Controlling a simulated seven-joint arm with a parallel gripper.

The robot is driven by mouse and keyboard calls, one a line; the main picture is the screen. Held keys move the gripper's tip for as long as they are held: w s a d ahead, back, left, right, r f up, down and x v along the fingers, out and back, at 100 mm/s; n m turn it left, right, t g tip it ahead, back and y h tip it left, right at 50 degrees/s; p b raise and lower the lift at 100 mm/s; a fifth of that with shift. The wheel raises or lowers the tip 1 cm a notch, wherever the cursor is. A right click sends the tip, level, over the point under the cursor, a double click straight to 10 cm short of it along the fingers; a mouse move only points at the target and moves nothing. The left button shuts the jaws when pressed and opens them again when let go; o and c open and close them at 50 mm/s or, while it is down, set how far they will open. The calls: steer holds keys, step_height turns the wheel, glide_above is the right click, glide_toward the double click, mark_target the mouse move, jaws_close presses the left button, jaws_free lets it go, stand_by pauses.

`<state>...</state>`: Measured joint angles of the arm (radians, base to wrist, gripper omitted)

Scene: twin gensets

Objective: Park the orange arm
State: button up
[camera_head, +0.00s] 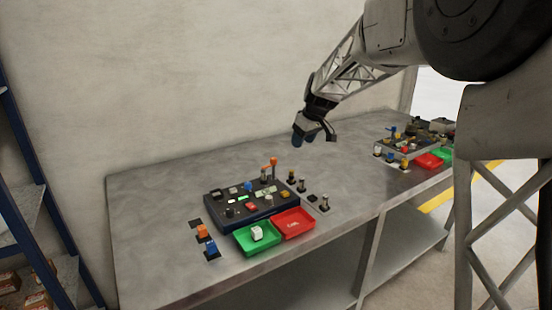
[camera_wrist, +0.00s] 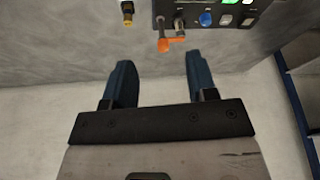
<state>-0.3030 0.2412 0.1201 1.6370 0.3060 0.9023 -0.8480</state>
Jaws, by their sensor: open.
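The orange arm (camera_head: 273,162) stands up at the back right corner of the dark control panel (camera_head: 240,214), on a short post. In the wrist view the orange arm (camera_wrist: 164,44) shows as an orange piece with a round end beside a grey post, at the panel's edge. My gripper (camera_head: 304,139) hangs in the air above and right of it in the head view. In the wrist view my gripper (camera_wrist: 158,60) has its two blue fingers wide apart. The orange arm lies ahead of the gap, and nothing is held.
Orange and blue switches (camera_head: 203,231) are at left. A second panel (camera_head: 403,150) is farther right.

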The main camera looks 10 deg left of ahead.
steer(key=n, duration=0.2)
glide_toward(274, 159)
steer(key=shift+w+f+y, duration=0.3)
steer(key=shift+w+f, duration=0.05)
steer(key=shift+f, duration=0.4)
steer(key=shift+f, duration=0.1)
steer(key=shift+x, duration=3.75)
steer(key=shift+s+a, duration=0.1)
steer(key=shift+a, duration=0.05)
steer(key=c, duration=0.9)
